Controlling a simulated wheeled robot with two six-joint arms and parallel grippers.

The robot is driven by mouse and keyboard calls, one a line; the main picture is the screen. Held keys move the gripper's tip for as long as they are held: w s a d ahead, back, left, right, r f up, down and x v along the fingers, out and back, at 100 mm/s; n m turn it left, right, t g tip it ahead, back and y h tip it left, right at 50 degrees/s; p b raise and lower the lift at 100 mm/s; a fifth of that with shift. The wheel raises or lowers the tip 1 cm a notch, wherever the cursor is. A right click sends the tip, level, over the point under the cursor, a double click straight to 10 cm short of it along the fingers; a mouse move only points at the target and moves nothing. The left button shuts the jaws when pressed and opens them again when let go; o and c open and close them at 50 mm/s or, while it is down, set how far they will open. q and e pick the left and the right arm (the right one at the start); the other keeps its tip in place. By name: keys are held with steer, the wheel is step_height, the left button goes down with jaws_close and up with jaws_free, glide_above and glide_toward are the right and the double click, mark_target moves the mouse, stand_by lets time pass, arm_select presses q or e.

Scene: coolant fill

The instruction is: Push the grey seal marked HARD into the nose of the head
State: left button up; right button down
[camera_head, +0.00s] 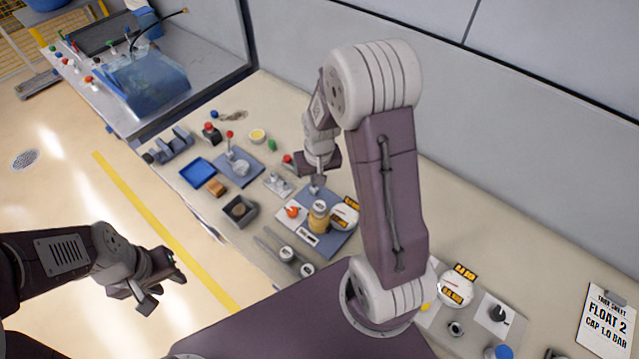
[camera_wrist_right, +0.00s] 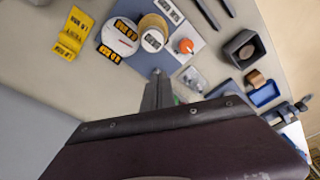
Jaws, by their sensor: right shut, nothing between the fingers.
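A brass-coloured cylinder (camera_head: 319,220) with a pale round top stands on the blue mat (camera_head: 328,246); it looks like the head. In the right wrist view the cylinder (camera_wrist_right: 152,22) shows a pale disc (camera_wrist_right: 152,41) with dark lettering too small to read. I cannot tell for certain which piece is the grey seal marked HARD. My right gripper (camera_head: 316,188) is shut and empty, just behind the cylinder and pointing down; its fingers (camera_wrist_right: 157,77) show in the wrist view. My left gripper (camera_head: 160,287) is open and empty over the floor, away from the bench.
A round gauge (camera_head: 344,217) with a yellow-black tag stands right of the cylinder, and an orange-red knob (camera_head: 292,211) left of it. A dark square box (camera_head: 240,210) and a blue tray (camera_head: 197,172) lie further left. A task sheet (camera_head: 606,318) is at the right.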

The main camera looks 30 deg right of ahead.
mark_target(320, 206)
steer(key=s+m+p, duration=0.1)
steer(key=m+p, duration=0.2)
steer(key=s+r+m+g+p, duration=0.1)
steer(key=m+p, duration=0.2)
steer(key=s+m+p, duration=0.1)
steer(key=m+p, duration=0.2)
steer(key=shift+a+r+m+g, duration=0.2)
steer(key=shift+a+m+g, duration=0.1)
steer(key=shift+s+a+f+p, duration=0.1)
steer(key=shift+s+p, duration=0.25)
steer(key=shift+p, duration=0.1)
step_height(320, 206, down, 6)
steer(key=b, duration=0.5)
steer(key=shift+f, duration=0.1)
steer(key=shift+f+b, duration=0.25)
steer(key=shift+b, duration=0.15)
step_height(320, 206, up, 3)
steer(key=p, duration=0.3)
steer(key=shift+r, duration=0.1)
